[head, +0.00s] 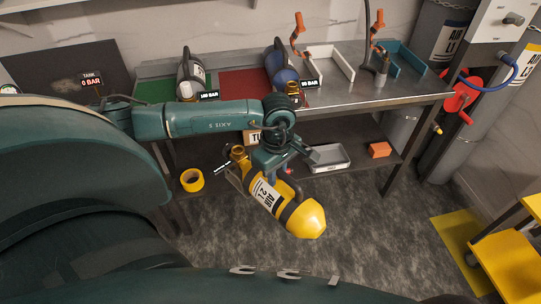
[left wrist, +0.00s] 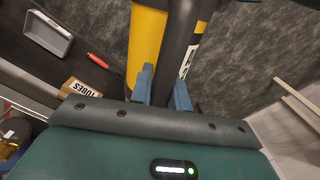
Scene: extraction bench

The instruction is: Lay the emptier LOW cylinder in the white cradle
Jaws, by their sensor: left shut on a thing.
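My left gripper (head: 272,160) is shut on the dark carrying bar of a yellow cylinder (head: 308,219) marked "AIR 2". It holds the cylinder tilted in the air in front of the bench, rounded end toward the lower right. In the left wrist view the fingers (left wrist: 164,88) close around the dark bar beside the yellow body (left wrist: 146,42). The white cradle (head: 328,62) stands empty on the bench top. A grey-white cylinder (head: 190,72) is by the green mat, and a blue cylinder (head: 280,68) by the red mat. My right gripper is not in view.
A teal cradle (head: 402,58) and orange-handled hoses (head: 297,32) are at the back right of the bench (head: 345,97). The lower shelf holds a grey tray (head: 327,158), an orange block (head: 380,150) and yellow tape (head: 192,180). A yellow cart (head: 508,262) stands at right.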

